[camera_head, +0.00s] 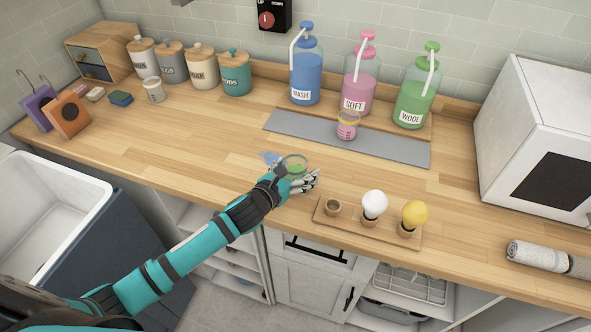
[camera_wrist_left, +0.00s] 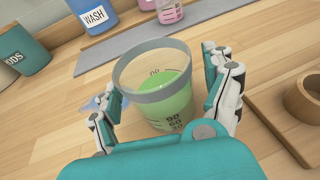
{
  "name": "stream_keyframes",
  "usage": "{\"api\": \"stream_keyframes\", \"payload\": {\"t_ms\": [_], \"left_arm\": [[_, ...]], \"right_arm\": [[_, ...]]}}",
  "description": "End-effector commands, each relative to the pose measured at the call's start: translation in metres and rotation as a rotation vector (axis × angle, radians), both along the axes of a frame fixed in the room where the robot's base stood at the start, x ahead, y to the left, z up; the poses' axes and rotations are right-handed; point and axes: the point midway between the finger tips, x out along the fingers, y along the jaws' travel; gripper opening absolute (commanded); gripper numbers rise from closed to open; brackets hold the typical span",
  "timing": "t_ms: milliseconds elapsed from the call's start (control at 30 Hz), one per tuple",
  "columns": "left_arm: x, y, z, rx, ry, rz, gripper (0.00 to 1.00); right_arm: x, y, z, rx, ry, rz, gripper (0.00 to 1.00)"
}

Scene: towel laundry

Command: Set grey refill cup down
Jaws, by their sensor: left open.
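The grey refill cup (camera_wrist_left: 157,87) is a clear measuring cup with a grey rim and green liquid inside. It looks upright on the wooden counter (camera_wrist_left: 42,131); its base is partly hidden by my left gripper. In the head view the cup (camera_head: 294,162) is near the counter's front edge. My left gripper (camera_wrist_left: 166,103) is open, with one finger on each side of the cup. In the head view the gripper (camera_head: 298,181) is at the cup's near side. My right gripper is out of view.
A blue spill (camera_head: 267,157) lies just left of the cup. A grey mat (camera_head: 300,129) with a pink-filled cup (camera_head: 347,130) lies behind, before the blue, pink and green bottles. A wooden tray (camera_head: 345,221) with white and yellow balls stands to the right.

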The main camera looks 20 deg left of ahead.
Motion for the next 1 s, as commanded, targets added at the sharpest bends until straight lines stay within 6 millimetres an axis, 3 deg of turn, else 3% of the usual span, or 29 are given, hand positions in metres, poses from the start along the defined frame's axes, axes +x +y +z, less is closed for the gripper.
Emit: {"api": "stream_keyframes", "payload": {"t_ms": [133, 267, 700, 1000], "left_arm": [[0.000, 0.000, 0.004, -0.001, 0.000, 0.000, 0.84], [-0.016, 0.005, 0.006, 0.004, 0.001, 0.000, 0.84], [-0.097, 0.025, 0.031, 0.003, 0.001, -0.001, 0.84], [-0.111, 0.028, 0.038, -0.001, 0.000, 0.001, 0.84]], "right_arm": [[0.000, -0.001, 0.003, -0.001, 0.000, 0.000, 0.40], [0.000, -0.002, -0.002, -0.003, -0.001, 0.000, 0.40], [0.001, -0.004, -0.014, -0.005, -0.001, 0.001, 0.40], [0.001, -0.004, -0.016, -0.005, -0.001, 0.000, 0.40]]}}
